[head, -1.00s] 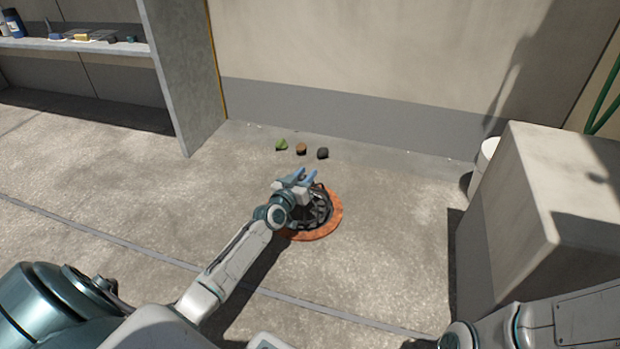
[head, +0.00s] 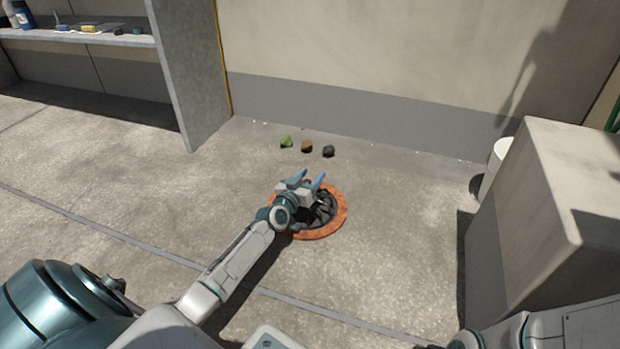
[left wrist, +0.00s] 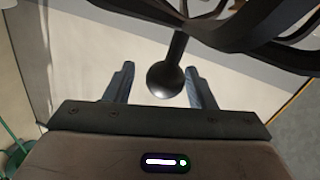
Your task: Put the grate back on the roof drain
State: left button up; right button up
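The roof drain's orange ring (head: 342,214) lies on the concrete floor in the head view. Dark grate bars (head: 325,209) show within the ring, partly hidden by my left gripper (head: 308,181). In the left wrist view the black grate (left wrist: 262,28) fills the upper right, with a stem ending in a round knob (left wrist: 166,78). My left gripper (left wrist: 160,85) is open; the knob shows between its two fingers with a gap on each side. I cannot tell whether the grate sits level in the ring. My right gripper is out of view.
A green clump (head: 287,142), a brown clump (head: 307,147) and a dark clump (head: 328,151) lie behind the drain near the wall. A large beige block (head: 540,200) and a white bucket (head: 497,165) stand at right. A shelf (head: 75,38) stands at left. Floor left of the drain is clear.

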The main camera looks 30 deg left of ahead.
pick_arm(q)
jog(key=shift+s, duration=0.1)
jog(key=s+p, duration=0.4)
jog(key=s, duration=0.8)
jog(key=shift+d, duration=0.25)
